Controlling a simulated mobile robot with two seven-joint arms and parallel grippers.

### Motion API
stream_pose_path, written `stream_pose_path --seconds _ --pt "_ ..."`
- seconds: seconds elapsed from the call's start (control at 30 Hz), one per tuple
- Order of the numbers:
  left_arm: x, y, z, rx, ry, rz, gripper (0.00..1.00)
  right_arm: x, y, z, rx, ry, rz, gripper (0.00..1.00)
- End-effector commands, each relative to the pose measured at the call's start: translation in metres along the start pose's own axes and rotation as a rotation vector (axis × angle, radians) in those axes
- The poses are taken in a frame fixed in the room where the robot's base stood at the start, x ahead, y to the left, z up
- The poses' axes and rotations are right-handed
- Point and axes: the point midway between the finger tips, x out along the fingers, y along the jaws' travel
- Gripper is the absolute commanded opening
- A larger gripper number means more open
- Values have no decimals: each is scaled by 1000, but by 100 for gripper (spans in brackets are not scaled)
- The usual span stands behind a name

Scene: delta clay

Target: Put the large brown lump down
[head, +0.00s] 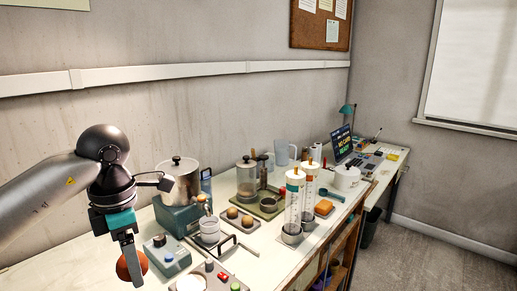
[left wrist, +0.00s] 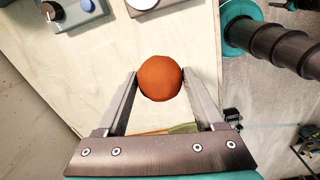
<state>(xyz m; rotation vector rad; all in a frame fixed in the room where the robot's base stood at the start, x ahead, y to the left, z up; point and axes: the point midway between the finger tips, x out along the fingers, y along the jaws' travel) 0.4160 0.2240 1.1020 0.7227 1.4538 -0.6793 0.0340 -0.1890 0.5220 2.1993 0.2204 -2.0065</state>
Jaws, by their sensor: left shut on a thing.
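The large brown lump (head: 127,266) is a rounded, orange-brown ball. My left gripper (head: 134,272) is shut on it and holds it at the near left of the worktop in the head view; one finger hides part of it. In the left wrist view the lump (left wrist: 160,78) sits between the two fingertips (left wrist: 160,82), with pale worktop behind it. I cannot tell exactly how high above the worktop it is. My right gripper is in neither view.
The pale worktop (head: 266,243) carries a box with a blue button (head: 167,255), a metal pot (head: 180,180), a tray with two small brown lumps (head: 240,226) and two tall clear cylinders (head: 293,207). A bare stretch of worktop shows below the lump in the wrist view.

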Motion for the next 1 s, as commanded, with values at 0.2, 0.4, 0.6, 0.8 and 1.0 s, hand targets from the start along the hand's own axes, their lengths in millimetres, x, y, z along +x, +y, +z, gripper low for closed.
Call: stream_pose_path --seconds 0.2,0.4,0.6,0.8,1.0 --pt "9 -21 4 431 1 1 6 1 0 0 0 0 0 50" --pt "17 -40 6 823 -2 1 6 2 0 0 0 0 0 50" --pt "24 -59 7 1217 -5 -1 6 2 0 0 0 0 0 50" --pt "31 -79 7 1610 -13 -4 6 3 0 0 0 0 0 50" --pt "37 -98 6 1963 -24 -3 6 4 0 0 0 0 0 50"
